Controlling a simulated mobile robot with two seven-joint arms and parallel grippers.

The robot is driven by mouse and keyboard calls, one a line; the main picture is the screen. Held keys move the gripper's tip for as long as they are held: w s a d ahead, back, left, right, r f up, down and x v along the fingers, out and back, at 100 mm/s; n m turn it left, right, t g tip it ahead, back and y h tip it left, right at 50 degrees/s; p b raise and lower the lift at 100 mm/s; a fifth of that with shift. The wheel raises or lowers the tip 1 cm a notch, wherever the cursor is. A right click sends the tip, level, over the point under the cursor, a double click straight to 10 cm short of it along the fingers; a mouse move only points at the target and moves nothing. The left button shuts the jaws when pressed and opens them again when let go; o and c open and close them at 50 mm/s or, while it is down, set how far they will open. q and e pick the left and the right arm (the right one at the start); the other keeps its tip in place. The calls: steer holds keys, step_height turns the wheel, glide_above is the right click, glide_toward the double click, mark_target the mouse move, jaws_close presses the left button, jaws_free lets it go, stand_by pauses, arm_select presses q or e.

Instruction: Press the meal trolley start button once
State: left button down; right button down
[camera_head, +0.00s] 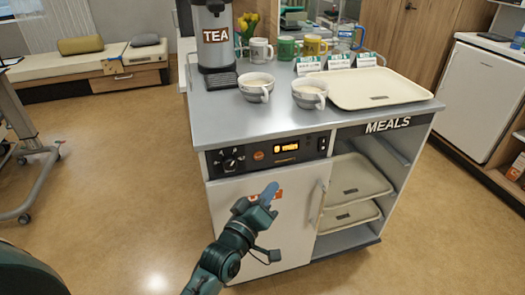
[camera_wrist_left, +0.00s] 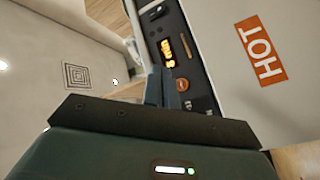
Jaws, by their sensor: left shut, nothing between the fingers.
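The meal trolley (camera_head: 385,125) stands in front of me with a dark control panel (camera_head: 268,153) across its upper front. On the panel a small round orange button (camera_head: 258,155) sits between a dial (camera_head: 232,160) and a lit display (camera_head: 286,147). In the left wrist view the orange button (camera_wrist_left: 182,84) shows just right of the fingers. My left gripper (camera_head: 271,190) is shut and empty, in front of the trolley door and below the panel in the head view. Its closed fingers also show in the left wrist view (camera_wrist_left: 162,88). I cannot tell any contact. My right gripper is out of view.
A door handle (camera_head: 318,202) stands out right of my gripper. An orange HOT label (camera_wrist_left: 262,52) marks the door. Open floor lies left of the trolley.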

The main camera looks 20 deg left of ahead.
arm_select(q)
steer(key=b, duration=0.3)
glide_toward(269, 152)
steer(key=w+d, duration=0.2)
steer(key=d, duration=0.1)
steer(key=shift+w+a+r+b, duration=0.1)
steer(key=shift+w+a+b, duration=0.2)
steer(key=shift+w+a, duration=0.45)
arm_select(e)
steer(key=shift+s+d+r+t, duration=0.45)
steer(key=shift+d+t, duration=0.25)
arm_select(q)
steer(key=shift+s, duration=0.15)
steer(key=shift+a, duration=0.15)
stand_by(0.5)
steer(key=shift+w+a, duration=0.15)
steer(key=shift+w, duration=0.2)
